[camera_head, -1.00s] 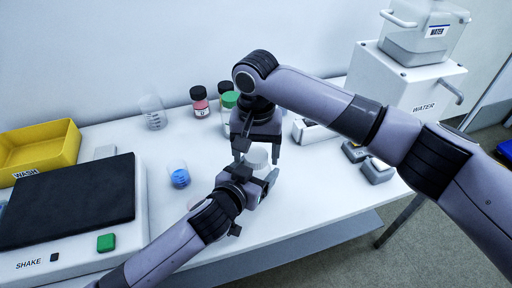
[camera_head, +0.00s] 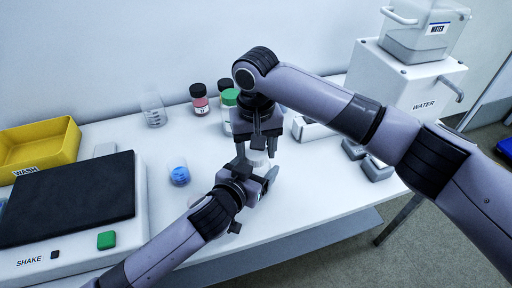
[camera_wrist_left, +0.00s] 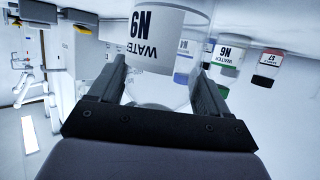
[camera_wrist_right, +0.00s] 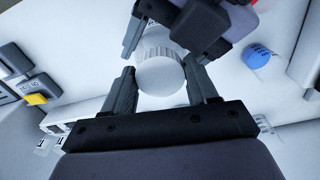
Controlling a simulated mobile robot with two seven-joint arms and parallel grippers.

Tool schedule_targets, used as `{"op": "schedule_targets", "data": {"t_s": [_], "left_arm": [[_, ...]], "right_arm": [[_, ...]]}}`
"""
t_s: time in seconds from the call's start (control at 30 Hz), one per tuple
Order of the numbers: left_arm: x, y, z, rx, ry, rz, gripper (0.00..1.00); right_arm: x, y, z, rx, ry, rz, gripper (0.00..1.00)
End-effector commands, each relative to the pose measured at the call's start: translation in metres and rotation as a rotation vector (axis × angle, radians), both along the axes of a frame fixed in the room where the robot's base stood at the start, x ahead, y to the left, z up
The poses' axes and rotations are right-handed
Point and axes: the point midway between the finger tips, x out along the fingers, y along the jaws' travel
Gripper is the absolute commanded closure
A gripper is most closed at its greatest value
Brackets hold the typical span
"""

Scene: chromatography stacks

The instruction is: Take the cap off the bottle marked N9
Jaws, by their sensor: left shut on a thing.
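The white-labelled bottle marked N9 (camera_wrist_left: 156,38) is upside down in the left wrist view, between the fingers of my left gripper (camera_wrist_left: 160,68), which is shut on it. In the head view, the bottle is mostly hidden by my grippers. Its white ribbed cap (camera_wrist_right: 160,72) shows in the right wrist view, between the fingers of my right gripper (camera_wrist_right: 161,80). That gripper is above the bottle with its fingers open on both sides of the cap. Narrow gaps seem to remain.
A green-capped bottle (camera_head: 230,97) and dark-capped bottles (camera_head: 199,103) stand behind. A yellow wash tray (camera_head: 70,145) is at far left.

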Motion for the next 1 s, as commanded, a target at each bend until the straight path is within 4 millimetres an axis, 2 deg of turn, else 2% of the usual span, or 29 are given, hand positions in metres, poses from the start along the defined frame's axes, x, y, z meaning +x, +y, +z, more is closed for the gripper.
{"op": "schedule_targets", "data": {"t_s": [0.07, 0.33, 0.7, 0.97, 1.0], "left_arm": [[-0.001, 0.001, -0.003, 0.003, 0.006, 0.002, 1.0], [-0.001, 0.001, -0.003, 0.003, 0.006, 0.002, 1.0], [-0.001, 0.001, -0.003, 0.003, 0.007, 0.001, 1.0], [-0.001, 0.001, -0.003, 0.003, 0.007, 0.001, 1.0], [-0.001, 0.001, -0.003, 0.003, 0.006, 0.002, 0.16]], "right_arm": [[0.0, 0.0, 0.0, 0.0, 0.0, -0.001, 0.21], [0.0, 0.0, 0.001, 0.0, -0.001, -0.002, 0.21], [0.0, 0.0, 0.042, 0.001, -0.001, -0.002, 0.21], [0.0, 0.0, 0.045, 0.001, -0.001, -0.002, 0.21], [0.0, 0.0, 0.045, 0.001, -0.001, -0.002, 0.21]]}}
